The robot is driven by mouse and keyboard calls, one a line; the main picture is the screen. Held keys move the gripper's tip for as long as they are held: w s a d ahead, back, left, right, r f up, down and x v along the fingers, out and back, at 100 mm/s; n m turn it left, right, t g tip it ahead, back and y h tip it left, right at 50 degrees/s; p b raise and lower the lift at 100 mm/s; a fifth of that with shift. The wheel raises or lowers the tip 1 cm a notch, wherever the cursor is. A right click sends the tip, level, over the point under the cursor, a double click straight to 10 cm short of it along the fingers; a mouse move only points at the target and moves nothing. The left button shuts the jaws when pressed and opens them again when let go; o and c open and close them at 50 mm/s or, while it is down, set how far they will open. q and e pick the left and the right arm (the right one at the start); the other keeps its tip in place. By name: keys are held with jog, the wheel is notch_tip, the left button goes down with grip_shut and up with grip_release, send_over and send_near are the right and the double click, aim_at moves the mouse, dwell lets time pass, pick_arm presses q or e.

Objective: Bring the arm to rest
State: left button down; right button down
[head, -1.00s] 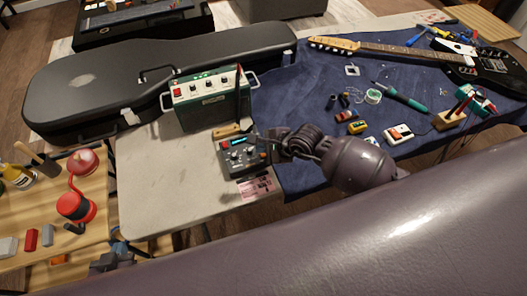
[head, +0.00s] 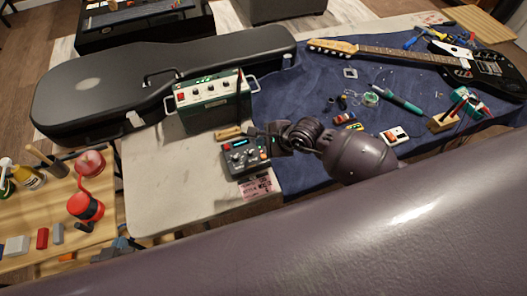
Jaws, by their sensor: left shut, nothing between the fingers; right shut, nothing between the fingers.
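My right gripper (head: 264,137) points left, with its arm running off to the right behind a large purple link of mine. It is shut with nothing visible in it. It appears just beside and above the dark effects pedal (head: 244,157) in the picture; I cannot tell the height gap. My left gripper cannot be made out; the large purple link covers the lower part of the picture.
The worktable (head: 170,200) carries a black guitar case (head: 110,85), a green amplifier (head: 208,100) and a blue cloth (head: 290,95). A black guitar (head: 478,72), soldering pen (head: 400,104) and small pedals lie on the cloth. A wooden shelf (head: 20,220) with tools stands at left.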

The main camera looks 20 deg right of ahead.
jog(key=shift+r+p, duration=0.35)
jog(key=shift+r, duration=0.25)
